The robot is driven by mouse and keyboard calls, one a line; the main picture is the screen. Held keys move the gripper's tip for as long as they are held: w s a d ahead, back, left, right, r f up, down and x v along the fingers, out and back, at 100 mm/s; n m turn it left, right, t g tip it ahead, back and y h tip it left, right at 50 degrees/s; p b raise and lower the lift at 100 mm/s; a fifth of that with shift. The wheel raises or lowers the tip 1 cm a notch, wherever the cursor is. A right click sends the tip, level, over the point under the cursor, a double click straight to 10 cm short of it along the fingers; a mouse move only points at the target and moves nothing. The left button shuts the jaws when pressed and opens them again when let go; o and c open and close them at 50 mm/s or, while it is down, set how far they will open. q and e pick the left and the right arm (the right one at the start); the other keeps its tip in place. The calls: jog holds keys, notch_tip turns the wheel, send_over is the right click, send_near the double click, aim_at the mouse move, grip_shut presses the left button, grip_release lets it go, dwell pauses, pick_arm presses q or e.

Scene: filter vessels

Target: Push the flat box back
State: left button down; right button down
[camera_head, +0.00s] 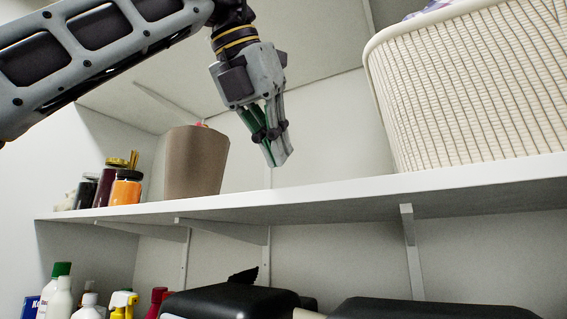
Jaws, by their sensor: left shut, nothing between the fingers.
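My left gripper (278,152) comes in from the upper left and points down. Its fingers are shut with nothing between them. It appears above the white shelf (330,192), between a brown tapered container and a large woven basket. I cannot make out a flat box on the shelf in this low view. Whether the fingers touch anything is not clear; they look clear of the shelf. My right gripper is not in view.
The brown container (195,165) and several jars (126,187) stand at the shelf's left. The cream basket (470,95) fills its right. Below are bottles (60,290) and black rounded objects (235,299). Brackets (411,250) hold the shelf.

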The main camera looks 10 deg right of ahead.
pick_arm(q)
jog(key=shift+v, duration=2.2)
